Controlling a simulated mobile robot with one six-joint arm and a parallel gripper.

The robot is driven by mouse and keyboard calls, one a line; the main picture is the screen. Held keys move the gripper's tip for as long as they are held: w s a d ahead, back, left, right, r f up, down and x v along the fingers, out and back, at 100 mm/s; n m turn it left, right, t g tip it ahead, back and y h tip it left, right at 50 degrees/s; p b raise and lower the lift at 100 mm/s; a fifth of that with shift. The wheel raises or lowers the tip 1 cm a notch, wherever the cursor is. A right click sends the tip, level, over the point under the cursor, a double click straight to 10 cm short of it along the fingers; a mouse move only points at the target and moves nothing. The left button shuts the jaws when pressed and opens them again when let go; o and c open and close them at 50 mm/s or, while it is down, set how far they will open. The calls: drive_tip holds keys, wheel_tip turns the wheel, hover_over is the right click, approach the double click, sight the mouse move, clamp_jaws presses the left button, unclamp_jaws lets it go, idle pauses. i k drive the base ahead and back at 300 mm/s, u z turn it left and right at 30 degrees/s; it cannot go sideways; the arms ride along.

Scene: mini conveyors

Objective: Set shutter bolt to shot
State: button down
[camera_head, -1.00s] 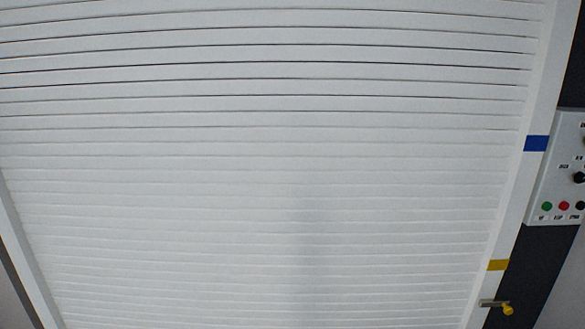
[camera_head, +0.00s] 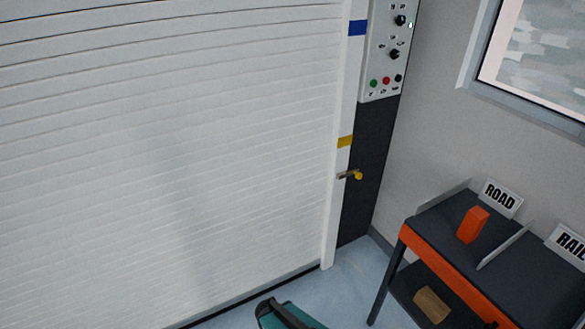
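The shutter bolt (camera_head: 348,175) is a small metal bar with a yellow knob, low on the right side of the white shutter frame, below a yellow band (camera_head: 345,142). The bar lies about level, with the knob at its right end. The white roller shutter (camera_head: 170,170) is down, with its bottom edge near the floor. A teal and black part at the bottom edge looks like part of my own arm. My gripper's fingers are not in view.
A control panel (camera_head: 385,70) with knobs and coloured buttons is above the bolt. A blue band (camera_head: 357,28) marks the frame. At the right stands a dark table with an orange edge (camera_head: 452,275), a ROAD sign (camera_head: 500,198) and an orange block (camera_head: 473,225). Floor (camera_head: 350,290) shows between.

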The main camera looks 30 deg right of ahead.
sight(355, 171)
drive_tip(key=k, duration=1.65)
drive_tip(key=z, duration=0.85)
drive_tip(key=i, duration=1.15)
drive_tip(key=u, duration=0.1)
